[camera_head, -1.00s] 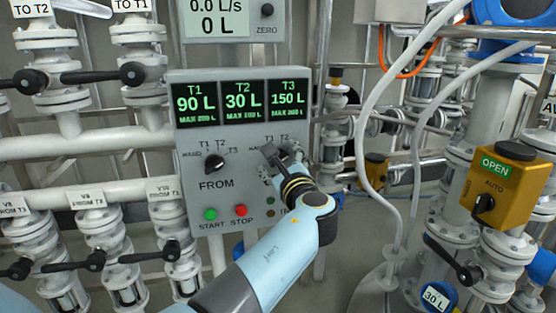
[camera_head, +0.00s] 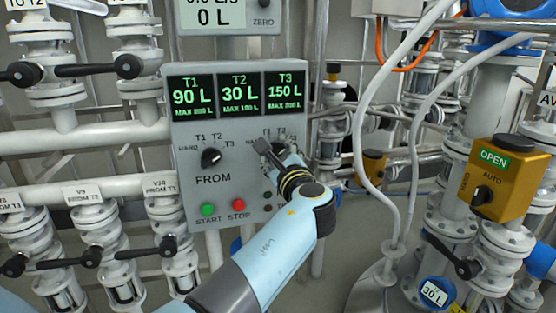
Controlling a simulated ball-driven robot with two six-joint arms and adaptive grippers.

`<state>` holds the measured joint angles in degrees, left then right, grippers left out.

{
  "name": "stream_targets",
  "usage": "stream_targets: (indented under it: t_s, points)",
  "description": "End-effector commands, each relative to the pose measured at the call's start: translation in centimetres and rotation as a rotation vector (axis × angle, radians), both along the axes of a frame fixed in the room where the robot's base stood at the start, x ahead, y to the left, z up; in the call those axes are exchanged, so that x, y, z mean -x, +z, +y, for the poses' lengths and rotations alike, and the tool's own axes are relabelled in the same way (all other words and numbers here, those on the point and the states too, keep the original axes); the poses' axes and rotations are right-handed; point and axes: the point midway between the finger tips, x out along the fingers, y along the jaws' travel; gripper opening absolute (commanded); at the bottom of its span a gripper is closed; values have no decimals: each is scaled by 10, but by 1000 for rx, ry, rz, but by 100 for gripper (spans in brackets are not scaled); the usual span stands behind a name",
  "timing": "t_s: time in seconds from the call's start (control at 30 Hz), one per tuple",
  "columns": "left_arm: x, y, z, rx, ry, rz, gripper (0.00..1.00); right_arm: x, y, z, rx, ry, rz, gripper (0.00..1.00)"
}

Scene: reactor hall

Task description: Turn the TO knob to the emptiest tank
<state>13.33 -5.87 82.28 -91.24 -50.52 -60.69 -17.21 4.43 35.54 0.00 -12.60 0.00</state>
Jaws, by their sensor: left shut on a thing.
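The grey control panel (camera_head: 184,180) stands in the middle of the view. Its green displays read T1 90 L (camera_head: 191,97), T2 30 L (camera_head: 238,95) and T3 150 L (camera_head: 285,92). My left gripper (camera_head: 269,151) is at the panel's right-hand dial, shut on the TO knob. The gripper hides the knob and part of its markings, so its pointing direction cannot be read. The black FROM knob (camera_head: 210,158) is to the left, with labels T1, T2 and T3 around it. My right gripper is out of view.
A green START button (camera_head: 208,209) and a red STOP button (camera_head: 238,205) sit below the FROM knob. White valves and pipes fill the left. White hoses (camera_head: 361,125) hang close to the right of my arm. A yellow OPEN/AUTO box (camera_head: 498,178) is farther right.

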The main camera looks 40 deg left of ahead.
Motion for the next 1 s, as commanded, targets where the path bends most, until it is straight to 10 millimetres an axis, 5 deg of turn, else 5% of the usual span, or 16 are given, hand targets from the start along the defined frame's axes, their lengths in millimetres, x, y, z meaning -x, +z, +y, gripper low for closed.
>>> stream_targets:
  t_s: [0.5,1.0]
  points:
    - [0,-5,0,258,0,-299,15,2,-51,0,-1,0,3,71]
    - [0,-2,0,379,1,-441,15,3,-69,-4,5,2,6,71]
